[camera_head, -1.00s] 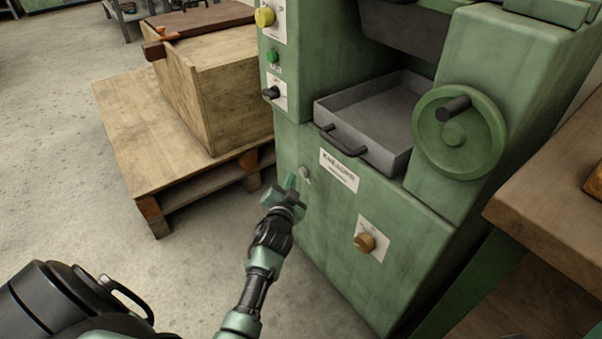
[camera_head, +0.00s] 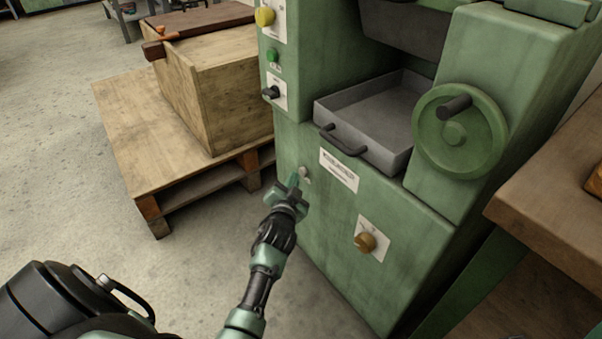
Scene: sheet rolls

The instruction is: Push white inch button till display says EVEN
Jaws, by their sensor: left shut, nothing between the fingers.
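A small pale round button (camera_head: 305,173) sits on the front of the green machine (camera_head: 318,227), left of a white label plate (camera_head: 339,170). My left gripper (camera_head: 293,182) is shut and empty, with its tips close beside the button. I cannot tell whether the tips touch it. No display reading EVEN can be made out; the print on the label is too small to read. My right gripper is not in view.
A grey tray with a handle (camera_head: 344,142) juts out above the label. A tan knob (camera_head: 365,242) and a green handwheel (camera_head: 459,132) are to the right. A wooden pallet (camera_head: 137,143) with a crate stands left. A workbench (camera_head: 545,215) is at right.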

